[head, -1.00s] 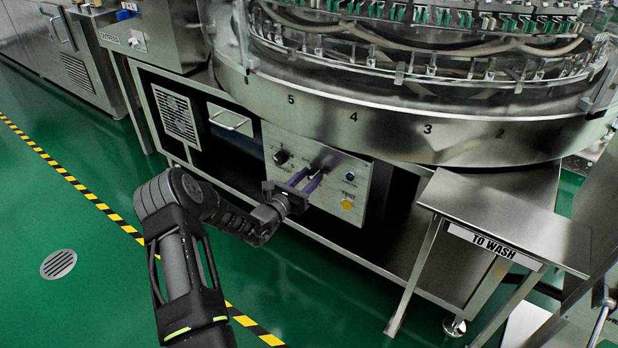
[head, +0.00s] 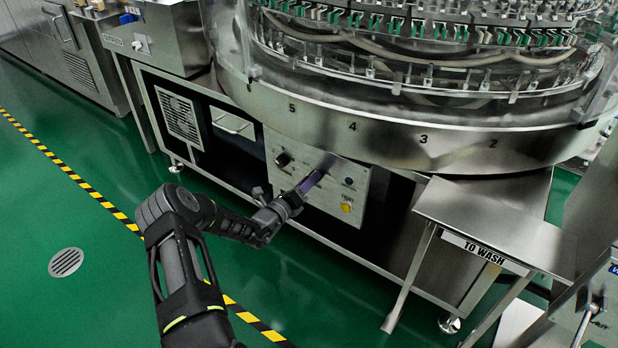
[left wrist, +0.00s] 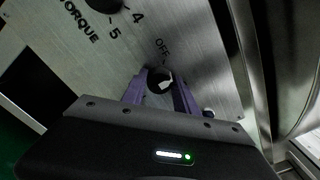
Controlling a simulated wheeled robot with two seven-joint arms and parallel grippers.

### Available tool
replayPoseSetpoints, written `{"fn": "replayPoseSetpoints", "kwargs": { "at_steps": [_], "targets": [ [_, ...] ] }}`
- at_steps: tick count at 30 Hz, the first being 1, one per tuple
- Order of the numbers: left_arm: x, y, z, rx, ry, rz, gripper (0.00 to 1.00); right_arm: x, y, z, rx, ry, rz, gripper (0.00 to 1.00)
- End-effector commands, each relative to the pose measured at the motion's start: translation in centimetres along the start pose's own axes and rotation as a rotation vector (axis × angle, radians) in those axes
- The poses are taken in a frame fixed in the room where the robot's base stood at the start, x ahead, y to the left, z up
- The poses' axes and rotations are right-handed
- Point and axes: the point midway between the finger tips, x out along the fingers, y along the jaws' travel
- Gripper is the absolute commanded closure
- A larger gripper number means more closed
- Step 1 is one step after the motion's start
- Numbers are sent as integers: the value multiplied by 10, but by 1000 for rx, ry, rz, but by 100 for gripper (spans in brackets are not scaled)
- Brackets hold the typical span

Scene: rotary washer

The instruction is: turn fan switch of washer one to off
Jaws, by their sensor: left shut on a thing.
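The washer's control panel (head: 360,172) is a metal plate on the cabinet front below the numbered ring. My left gripper (head: 317,176), with purple fingers, reaches the panel from the front left. In the left wrist view its fingers are shut on a round dark knob (left wrist: 159,80), the fan switch by its place, with one finger on each side. A pale mark shows on the knob. The label OFF (left wrist: 162,48) is printed just beyond it. In the head view the fingers mostly hide this knob. My right gripper is not in view.
A torque knob (head: 283,159) sits left of my fingers. A metal side table (head: 490,215) labelled TO WASH stands at the right. The green floor at left is open.

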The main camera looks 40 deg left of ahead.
Motion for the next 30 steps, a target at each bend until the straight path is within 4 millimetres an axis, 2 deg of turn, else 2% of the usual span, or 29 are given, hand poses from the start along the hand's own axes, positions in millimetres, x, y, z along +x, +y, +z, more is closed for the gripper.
{"fn": "replayPoseSetpoints", "kwargs": {
  "at_steps": [18, 30],
  "targets": [
    [0, 2, 0, -566, -1, 1, 100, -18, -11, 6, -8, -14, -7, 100],
    [0, 4, -1, -760, -1, 2, 100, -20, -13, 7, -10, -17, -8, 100]
  ]
}}
